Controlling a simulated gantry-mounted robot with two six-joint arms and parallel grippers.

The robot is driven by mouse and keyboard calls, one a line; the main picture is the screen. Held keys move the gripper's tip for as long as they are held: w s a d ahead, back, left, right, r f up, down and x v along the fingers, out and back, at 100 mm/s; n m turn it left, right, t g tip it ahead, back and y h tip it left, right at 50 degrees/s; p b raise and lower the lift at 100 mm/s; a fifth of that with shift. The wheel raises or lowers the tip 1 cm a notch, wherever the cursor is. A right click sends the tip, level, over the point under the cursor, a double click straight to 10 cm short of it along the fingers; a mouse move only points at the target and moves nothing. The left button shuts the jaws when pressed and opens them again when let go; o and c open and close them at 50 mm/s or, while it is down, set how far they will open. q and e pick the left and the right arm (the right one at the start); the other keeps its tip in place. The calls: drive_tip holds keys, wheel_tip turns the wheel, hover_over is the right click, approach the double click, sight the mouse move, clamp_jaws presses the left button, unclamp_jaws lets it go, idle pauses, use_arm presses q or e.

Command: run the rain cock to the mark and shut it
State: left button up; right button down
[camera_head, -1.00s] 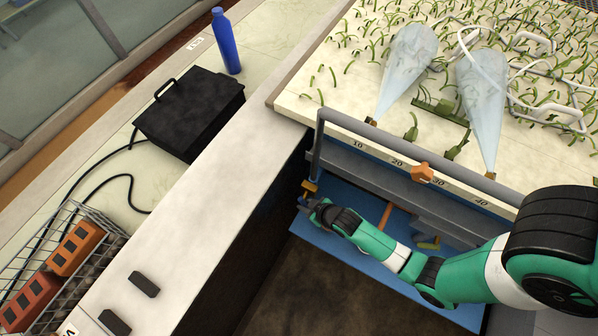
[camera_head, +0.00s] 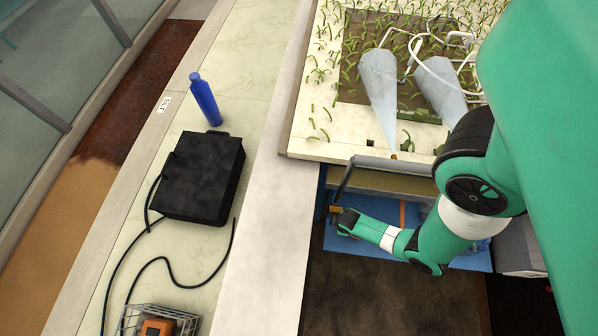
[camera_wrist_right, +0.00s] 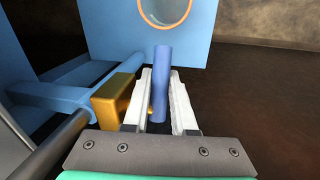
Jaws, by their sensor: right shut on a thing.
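The rain cock appears to be the brass block with a blue lever. In the right wrist view the brass block (camera_wrist_right: 117,98) sits on a pipe at left, and the blue lever (camera_wrist_right: 162,75) stands between my right fingers. My right gripper (camera_wrist_right: 160,82) is shut on this lever. In the head view my right gripper (camera_head: 338,217) reaches in from the right, low in front of the seedling bed, beside the small brass piece (camera_head: 333,209). No numbered scale or mark can be read; my arm covers much of the bed's front. My left gripper is not in view.
Two pale blue cones (camera_head: 380,90) lie over the seedling bed (camera_head: 318,148), with white tubing behind. A black case (camera_head: 200,178), a blue bottle (camera_head: 205,98) and a wire basket (camera_head: 180,314) stand on the left ledge. A blue panel with a round ring (camera_wrist_right: 165,10) faces my right gripper.

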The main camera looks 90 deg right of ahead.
idle(0.4)
drive_tip(key=c, duration=1)
unclamp_jaws()
wheel_tip(320, 180, up, 11)
drive_tip(key=a+p, duration=0.2)
drive_tip(key=p, duration=0.7)
drive_tip(key=shift+w+r, duration=0.15)
drive_tip(key=shift+r, duration=0.05)
